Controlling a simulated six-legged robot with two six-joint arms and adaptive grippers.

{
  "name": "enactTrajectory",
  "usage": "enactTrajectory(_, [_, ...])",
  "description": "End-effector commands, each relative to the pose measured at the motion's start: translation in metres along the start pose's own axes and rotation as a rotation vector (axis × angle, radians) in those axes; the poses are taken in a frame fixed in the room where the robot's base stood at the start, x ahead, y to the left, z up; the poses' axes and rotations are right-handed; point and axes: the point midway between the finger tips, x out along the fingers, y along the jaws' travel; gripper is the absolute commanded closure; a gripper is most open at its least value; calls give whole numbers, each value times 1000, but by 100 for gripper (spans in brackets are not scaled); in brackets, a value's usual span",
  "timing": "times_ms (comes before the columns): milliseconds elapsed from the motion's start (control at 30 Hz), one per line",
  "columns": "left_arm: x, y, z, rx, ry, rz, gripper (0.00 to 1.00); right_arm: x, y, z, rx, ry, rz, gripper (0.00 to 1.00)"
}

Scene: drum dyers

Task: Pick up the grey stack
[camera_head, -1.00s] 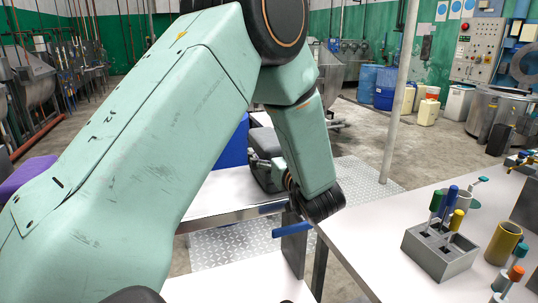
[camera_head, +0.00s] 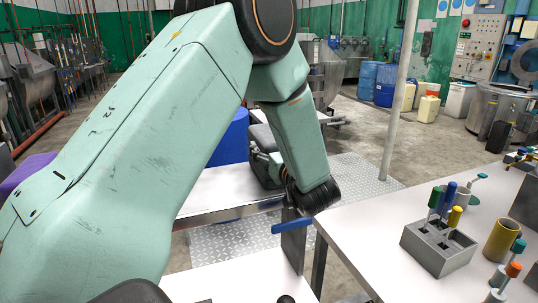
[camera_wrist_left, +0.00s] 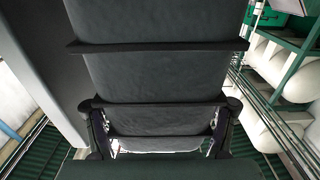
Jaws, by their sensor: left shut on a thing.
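The grey stack (camera_wrist_left: 155,75) fills the middle of the left wrist view, dark grey with thin ledges between its layers. My left gripper (camera_wrist_left: 162,128) has a finger at each side of it, shut on its lower part in that view. In the head view my left arm covers much of the scene, and a dark grey piece of the stack (camera_head: 262,140) shows behind its forearm, beside the gripper (camera_head: 268,165). Whether the stack touches a surface is hidden. My right gripper is not in view.
A white table (camera_head: 345,225) at the right bears a grey block (camera_head: 425,252) holding colored-handled tools, and a yellow cup (camera_head: 502,240). A lower white bench (camera_head: 215,190) lies behind my arm. A pale post (camera_head: 400,95) stands behind the table. Checkered floor plate lies between.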

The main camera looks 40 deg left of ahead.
Motion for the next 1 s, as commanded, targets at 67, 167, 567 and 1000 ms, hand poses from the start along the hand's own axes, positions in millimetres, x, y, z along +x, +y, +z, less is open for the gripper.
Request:
enactTrajectory(67, [0, 0, -1, -2, 3, 0, 64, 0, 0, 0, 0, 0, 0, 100])
enactTrajectory(167, [0, 0, -2, -2, 4, 0, 72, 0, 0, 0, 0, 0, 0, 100])
enactTrajectory(567, [0, 1, -21, -7, 8, 0, 73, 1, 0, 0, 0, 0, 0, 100])
enactTrajectory(1000, [0, 0, -95, -5, 6, 0, 73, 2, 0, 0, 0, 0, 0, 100])
